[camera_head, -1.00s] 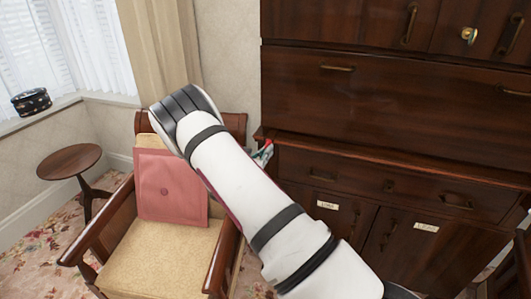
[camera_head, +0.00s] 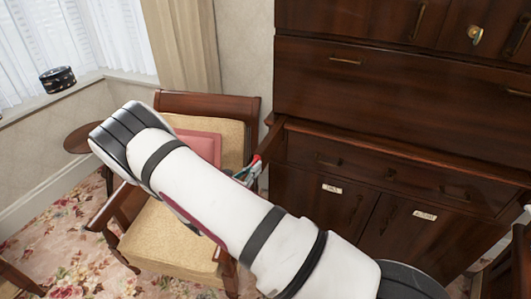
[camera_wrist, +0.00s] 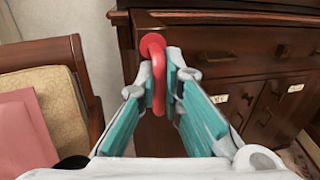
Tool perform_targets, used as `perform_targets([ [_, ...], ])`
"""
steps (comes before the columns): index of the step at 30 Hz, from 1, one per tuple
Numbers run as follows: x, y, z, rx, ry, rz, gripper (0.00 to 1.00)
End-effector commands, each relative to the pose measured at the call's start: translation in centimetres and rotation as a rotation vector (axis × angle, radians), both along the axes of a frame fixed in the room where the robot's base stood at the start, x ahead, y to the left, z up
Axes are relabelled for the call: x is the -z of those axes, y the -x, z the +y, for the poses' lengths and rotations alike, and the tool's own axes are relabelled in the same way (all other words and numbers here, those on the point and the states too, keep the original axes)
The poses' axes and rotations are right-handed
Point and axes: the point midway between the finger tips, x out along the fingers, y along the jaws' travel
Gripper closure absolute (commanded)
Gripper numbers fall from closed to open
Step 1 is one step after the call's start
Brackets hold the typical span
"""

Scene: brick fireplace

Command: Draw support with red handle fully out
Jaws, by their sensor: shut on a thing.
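The wooden support (camera_head: 272,138) juts out from the left front of the dark cabinet as a short dark bar. In the wrist view the support's end (camera_wrist: 146,19) shows behind the red handle (camera_wrist: 154,50), a loop. My gripper (camera_wrist: 160,82) is shut on the red handle, with its teal-lined fingers on either side of the loop. In the head view my gripper (camera_head: 247,172) is small and partly hidden behind my white arm. How far the support reaches into the cabinet is hidden.
A wooden armchair (camera_head: 232,108) with a pink cushion (camera_head: 203,146) stands left of the gripper, close to my arm. The dark cabinet (camera_head: 400,100) fills the right side. A small round table (camera_head: 80,138) stands by the window. Patterned carpet (camera_head: 70,230) shows at the lower left.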

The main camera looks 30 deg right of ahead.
Motion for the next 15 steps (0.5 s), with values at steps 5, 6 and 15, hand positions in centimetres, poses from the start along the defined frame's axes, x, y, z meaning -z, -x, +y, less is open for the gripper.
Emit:
perform_targets([
  [5,-0.1,2.3,3.0,-0.002,0.0,0.0,1.0],
  [6,-0.1,2.7,3.4,-0.001,0.0,0.0,1.0],
  [15,0.0,4.0,5.0,0.001,0.001,0.0,1.0],
])
